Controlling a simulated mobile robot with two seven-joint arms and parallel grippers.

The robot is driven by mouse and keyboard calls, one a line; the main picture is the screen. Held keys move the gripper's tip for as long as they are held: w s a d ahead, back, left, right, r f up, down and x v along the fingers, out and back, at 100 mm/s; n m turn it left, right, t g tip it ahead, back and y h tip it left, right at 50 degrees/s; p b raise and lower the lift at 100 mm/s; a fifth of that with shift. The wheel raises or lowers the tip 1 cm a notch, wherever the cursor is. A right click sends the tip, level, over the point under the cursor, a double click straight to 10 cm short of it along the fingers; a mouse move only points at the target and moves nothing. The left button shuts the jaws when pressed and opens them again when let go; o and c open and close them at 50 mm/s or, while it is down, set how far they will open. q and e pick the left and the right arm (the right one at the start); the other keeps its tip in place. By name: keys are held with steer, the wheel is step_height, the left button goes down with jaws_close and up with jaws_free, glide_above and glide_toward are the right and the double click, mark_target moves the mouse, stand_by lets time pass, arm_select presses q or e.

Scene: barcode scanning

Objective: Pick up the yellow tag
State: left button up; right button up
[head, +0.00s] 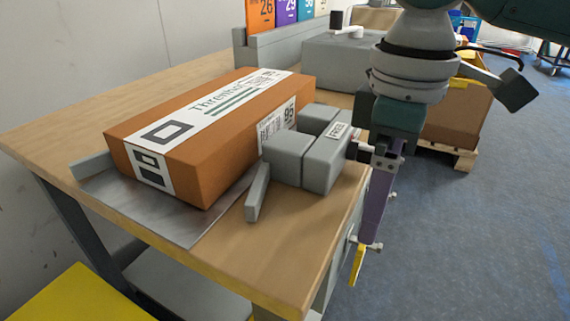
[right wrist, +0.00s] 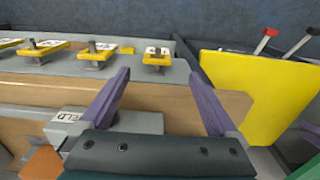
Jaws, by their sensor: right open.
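Several yellow tags hang from short pegs on a grey rail along the table's side. In the right wrist view the nearest tag to the middle (right wrist: 157,60) lies between and beyond my fingertips, with another tag (right wrist: 97,54) to its left. In the head view one yellow tag (head: 358,266) shows just below my right gripper (head: 370,238), at the table's front right corner. My right gripper (right wrist: 164,82) is open and empty, with purple fingers spread wide and pointing down. I cannot tell whether it touches anything. My left gripper is not in view.
An orange-brown box (head: 215,130) lies on a metal plate (head: 150,208) on the wooden table (head: 275,262). Grey blocks (head: 305,158), one labelled, stand beside my right gripper. A yellow panel (right wrist: 262,95) stands right in the wrist view. A carton (head: 452,112) sits on a pallet behind.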

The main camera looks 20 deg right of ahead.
mark_target(360, 256)
steer(key=f+b, duration=0.1)
steer(key=f, duration=0.1)
steer(key=f+b, duration=0.1)
steer(key=f, duration=0.2)
steer(key=f+b, duration=0.1)
steer(key=f, duration=0.2)
steer(key=shift+w+f, duration=0.15)
steer(key=shift+w, duration=0.1)
steer(key=shift+d, duration=0.1)
steer(key=shift+c, duration=0.8)
steer(key=c, duration=1.2)
steer(key=shift+c, duration=0.2)
